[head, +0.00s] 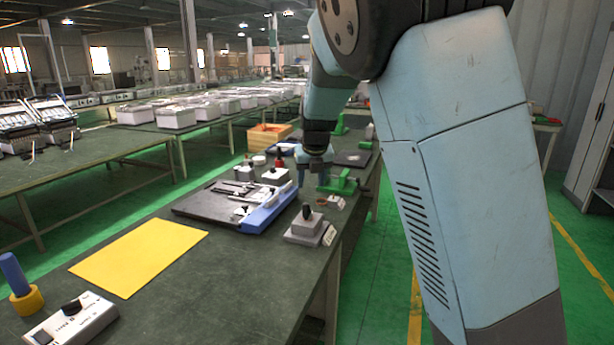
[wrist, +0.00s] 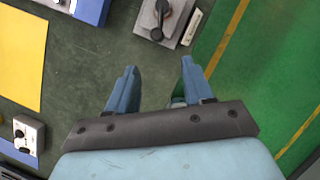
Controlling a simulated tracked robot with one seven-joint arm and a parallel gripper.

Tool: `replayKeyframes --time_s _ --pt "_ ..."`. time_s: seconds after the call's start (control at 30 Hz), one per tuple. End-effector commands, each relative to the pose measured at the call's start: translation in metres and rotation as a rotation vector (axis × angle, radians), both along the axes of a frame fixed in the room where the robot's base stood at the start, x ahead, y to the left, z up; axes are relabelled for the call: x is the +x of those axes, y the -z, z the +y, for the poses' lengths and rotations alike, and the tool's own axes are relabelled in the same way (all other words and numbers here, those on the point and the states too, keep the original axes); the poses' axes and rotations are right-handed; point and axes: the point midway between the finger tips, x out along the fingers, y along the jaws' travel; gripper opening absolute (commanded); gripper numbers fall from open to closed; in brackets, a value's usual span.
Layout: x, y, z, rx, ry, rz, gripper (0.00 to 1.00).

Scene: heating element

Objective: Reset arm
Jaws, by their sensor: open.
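My gripper (head: 314,181) hangs pointing down over the right side of the green workbench (head: 200,300) in the head view. In the wrist view my gripper (wrist: 160,78) has its two blue fingers spread apart with nothing between them. The fingers are above the bench's right edge, with the bench top under the left one and green floor near the right one. My arm fills the right half of the head view and hides part of the background.
A grey block with a black knob (head: 305,229) stands near the bench edge; it also shows in the wrist view (wrist: 165,18). A black-and-blue tray (head: 265,214), a yellow sheet (head: 138,257), a white control box (head: 72,322) and a green clamp (head: 341,184) are on the bench.

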Motion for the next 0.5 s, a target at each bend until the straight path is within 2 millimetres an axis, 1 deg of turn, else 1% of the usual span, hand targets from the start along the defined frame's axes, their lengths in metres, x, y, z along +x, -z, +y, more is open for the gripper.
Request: replayKeyframes --time_s 0.07,0.17,0.3,0.5 --pt "-0.004 -0.001 -0.012 -0.004 -0.049 0.01 0.51" --pt "-0.015 -0.002 -0.032 -0.019 -0.168 0.023 0.51" --pt "-0.038 -0.007 -0.062 -0.049 -0.395 0.025 0.51" --pt "-0.075 -0.02 -0.099 -0.108 -0.734 -0.017 0.51"
